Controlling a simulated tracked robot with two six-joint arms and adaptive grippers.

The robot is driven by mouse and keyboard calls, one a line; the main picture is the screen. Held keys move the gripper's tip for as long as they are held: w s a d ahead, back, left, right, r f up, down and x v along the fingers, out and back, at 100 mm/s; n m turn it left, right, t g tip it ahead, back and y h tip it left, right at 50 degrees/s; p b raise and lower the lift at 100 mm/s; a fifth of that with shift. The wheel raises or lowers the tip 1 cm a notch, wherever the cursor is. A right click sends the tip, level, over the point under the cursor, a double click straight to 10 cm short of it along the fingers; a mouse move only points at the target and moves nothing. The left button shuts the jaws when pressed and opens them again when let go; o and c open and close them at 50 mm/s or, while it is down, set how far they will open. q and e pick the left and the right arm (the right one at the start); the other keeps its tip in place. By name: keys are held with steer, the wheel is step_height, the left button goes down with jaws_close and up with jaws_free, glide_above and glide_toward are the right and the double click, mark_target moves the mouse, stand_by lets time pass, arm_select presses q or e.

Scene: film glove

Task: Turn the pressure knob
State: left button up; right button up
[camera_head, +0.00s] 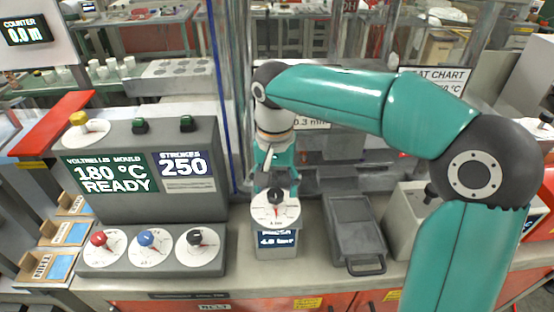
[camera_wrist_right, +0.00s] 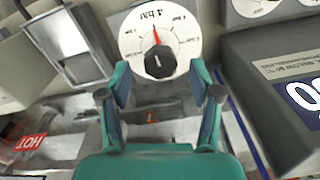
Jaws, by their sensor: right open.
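The pressure knob (camera_head: 275,196) is black and sits on a round white dial (camera_head: 275,213) on top of a small grey box with a display reading about 4.0 bar. In the right wrist view the knob (camera_wrist_right: 160,64) has a red pointer on the white dial, near the "4 bar" marking. My right gripper (camera_head: 273,184) is directly above the knob, pointing down. In the right wrist view the gripper (camera_wrist_right: 160,84) has its two fingers spread apart, with the knob in line with the gap and nothing held. Its fingertips partly hide the knob in the head view. My left gripper is not in view.
A grey control panel (camera_head: 140,215) with red, blue and black knobs stands to the left. A dark grey tray with a handle (camera_head: 355,235) lies right of the pressure box. A light box (camera_head: 408,210) stands farther right. The bench's front edge is close.

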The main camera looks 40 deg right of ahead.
mark_target(275, 192)
step_height(275, 192, up, 10)
stand_by(0.4)
